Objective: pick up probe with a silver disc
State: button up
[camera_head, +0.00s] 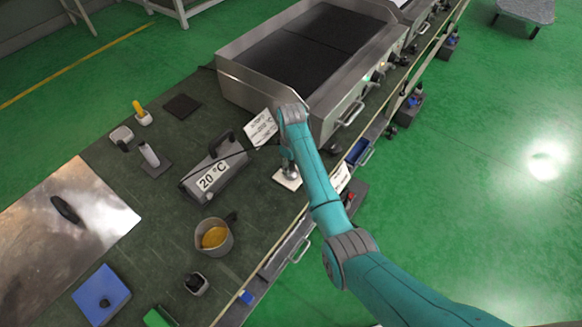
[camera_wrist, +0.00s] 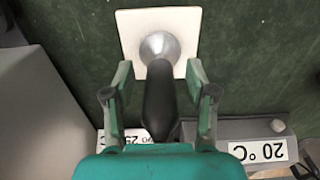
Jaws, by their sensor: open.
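The probe has a black handle (camera_wrist: 160,103) and a silver disc (camera_wrist: 159,47) at its end. In the wrist view the disc is over a white square pad (camera_wrist: 129,26). My gripper (camera_wrist: 158,76) is open, with one green finger on each side of the probe and gaps between. I cannot tell how far the handle is below the fingers. In the head view the silver disc (camera_head: 290,173) shows on the white pad (camera_head: 283,182) at the bench's right edge, under my wrist, which hides most of the handle.
A grey device labelled 20 °C (camera_head: 212,178) stands left of the pad. A steel griddle (camera_head: 345,98) with a label card stands behind. A pot with yellow contents (camera_head: 214,238) is in front.

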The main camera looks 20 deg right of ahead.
grip_shut()
